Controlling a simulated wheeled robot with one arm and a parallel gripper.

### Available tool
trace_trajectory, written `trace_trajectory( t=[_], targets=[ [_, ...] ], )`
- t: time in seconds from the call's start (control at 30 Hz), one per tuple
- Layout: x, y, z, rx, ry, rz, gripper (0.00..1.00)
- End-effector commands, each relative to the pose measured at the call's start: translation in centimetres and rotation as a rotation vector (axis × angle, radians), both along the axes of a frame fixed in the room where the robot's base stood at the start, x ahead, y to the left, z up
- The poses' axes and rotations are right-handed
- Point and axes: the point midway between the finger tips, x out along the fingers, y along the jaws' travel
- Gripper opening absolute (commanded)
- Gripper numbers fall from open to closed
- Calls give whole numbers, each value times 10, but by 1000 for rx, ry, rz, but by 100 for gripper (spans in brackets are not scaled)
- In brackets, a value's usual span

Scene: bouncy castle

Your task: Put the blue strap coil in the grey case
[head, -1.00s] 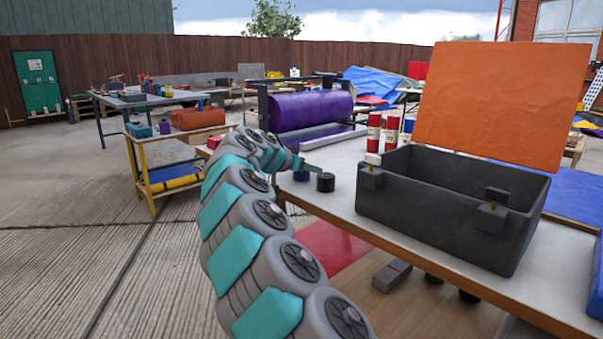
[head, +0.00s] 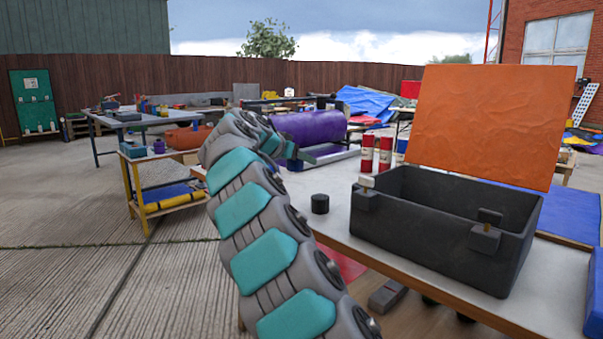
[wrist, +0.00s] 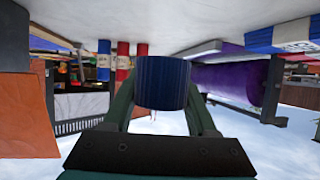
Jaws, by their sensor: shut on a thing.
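The blue strap coil (wrist: 162,83) is a dark blue ribbed roll, held between the two fingers of my gripper (wrist: 162,95) in the wrist view. My gripper is shut on it.
A black roll (head: 320,204) stands on the table left of the case. Red-and-white cans (head: 367,154) stand behind the case's left end. A purple roll (head: 310,126) lies on a frame beyond. The wrist view is upside down, with the tabletop (wrist: 200,15) above.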

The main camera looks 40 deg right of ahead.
Motion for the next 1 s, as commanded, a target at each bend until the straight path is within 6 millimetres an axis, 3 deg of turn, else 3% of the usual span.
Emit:
trace_trajectory(
  t=[0.2,0.47,0.67,1.0],
  targets=[
    [-1,-1,10,2,1,-4,0],
    [6,7,6,1,3,17,0],
    [38,47,-17,2,4,117,0],
    [87,147,-75,2,5,353,0]
  ],
)
